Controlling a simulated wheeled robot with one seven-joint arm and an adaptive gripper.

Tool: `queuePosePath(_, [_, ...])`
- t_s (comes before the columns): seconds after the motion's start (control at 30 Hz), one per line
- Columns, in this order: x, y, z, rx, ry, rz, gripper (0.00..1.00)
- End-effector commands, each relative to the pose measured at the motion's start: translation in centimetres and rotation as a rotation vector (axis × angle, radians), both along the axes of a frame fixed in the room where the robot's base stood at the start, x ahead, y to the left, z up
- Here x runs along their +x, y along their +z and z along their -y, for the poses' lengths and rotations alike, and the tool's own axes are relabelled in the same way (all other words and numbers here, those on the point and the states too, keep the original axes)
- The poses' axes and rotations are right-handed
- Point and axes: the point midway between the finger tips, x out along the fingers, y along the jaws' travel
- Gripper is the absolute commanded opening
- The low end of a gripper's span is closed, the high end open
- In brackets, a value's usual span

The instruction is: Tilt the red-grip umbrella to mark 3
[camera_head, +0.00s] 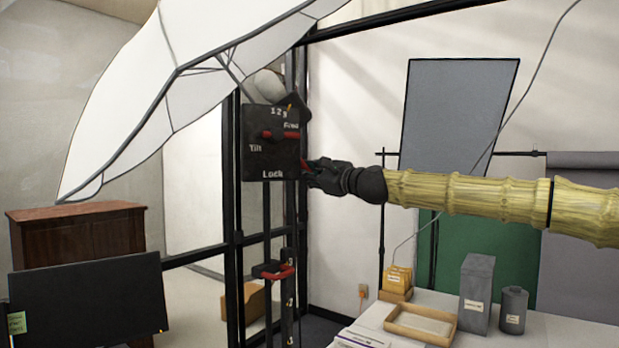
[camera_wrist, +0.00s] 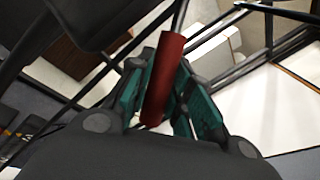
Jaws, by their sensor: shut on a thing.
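The white umbrella (camera_head: 150,90) hangs tilted at the upper left in the head view, its canopy sloping down to the left. A black plate (camera_head: 262,170) below its hub reads Tilt, Lock and a partly legible word, with small numbers along the top and a small orange pointer near them. A red lever lies across the plate. My gripper (camera_head: 312,174) is at the plate's right edge. In the wrist view, my gripper (camera_wrist: 165,95) is shut on a red grip (camera_wrist: 163,78) on a metal rod, between its teal pads. In the head view the grip is mostly hidden.
Below the plate, a second red handle (camera_head: 273,271) sits on a black post beside a numbered strip (camera_head: 288,300). A white table (camera_head: 560,328) at the lower right bears a tray (camera_head: 420,325), a grey box (camera_head: 476,292) and a canister (camera_head: 513,310). A dark screen (camera_head: 88,300) stands lower left.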

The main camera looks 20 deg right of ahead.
Motion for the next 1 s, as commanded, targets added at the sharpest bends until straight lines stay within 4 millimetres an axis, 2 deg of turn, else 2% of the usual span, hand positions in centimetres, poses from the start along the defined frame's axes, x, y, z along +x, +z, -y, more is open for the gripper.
queuePosePath(0.23, [0.0, -0.3, -0.1, 0.004, 0.003, -0.005, 0.00])
queuePosePath(0.27, [0.0, -0.3, -0.1, 0.003, 0.004, -0.006, 0.26])
queuePosePath(0.37, [0.0, -0.2, -0.1, 0.003, 0.003, -0.005, 0.42])
queuePosePath(0.77, [-0.3, -0.1, 0.1, 0.002, 0.001, -0.003, 0.42])
queuePosePath(1.0, [-3.0, -0.3, 1.4, 0.004, 0.001, -0.003, 0.42])
